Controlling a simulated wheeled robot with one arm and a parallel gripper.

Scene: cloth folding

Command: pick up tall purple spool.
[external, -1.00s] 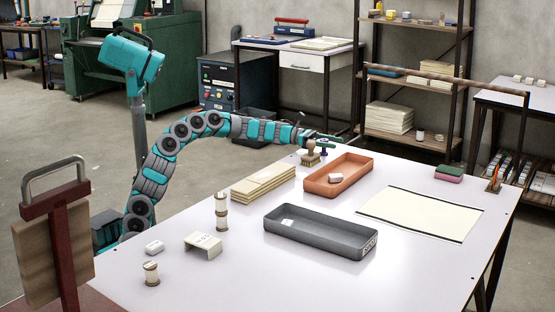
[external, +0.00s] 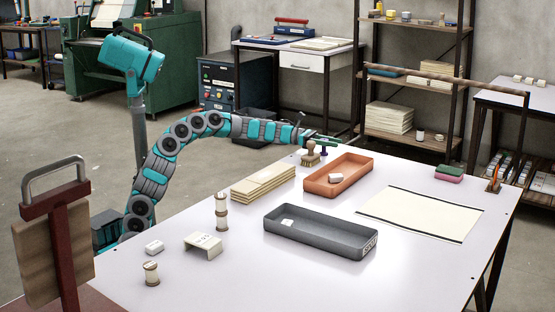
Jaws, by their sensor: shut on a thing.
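My teal and grey arm reaches across to the far left edge of the table. My gripper (external: 325,141) is there, small in the view, with its jaws shut on a narrow dark purple thing, which looks like the tall purple spool (external: 323,150). Only a little of the spool shows below the jaws; the rest is hidden by the gripper. It appears upright, and I cannot tell whether it touches the table. A brown-handled brush or stamp (external: 310,154) stands just left of it, close by.
An orange tray (external: 311,187) with a white piece inside lies just in front of my gripper. A grey tray (external: 300,237), a stack of cream boards (external: 262,183), pale spools (external: 221,212) and a cream sheet (external: 425,212) are on the table. The front right is clear.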

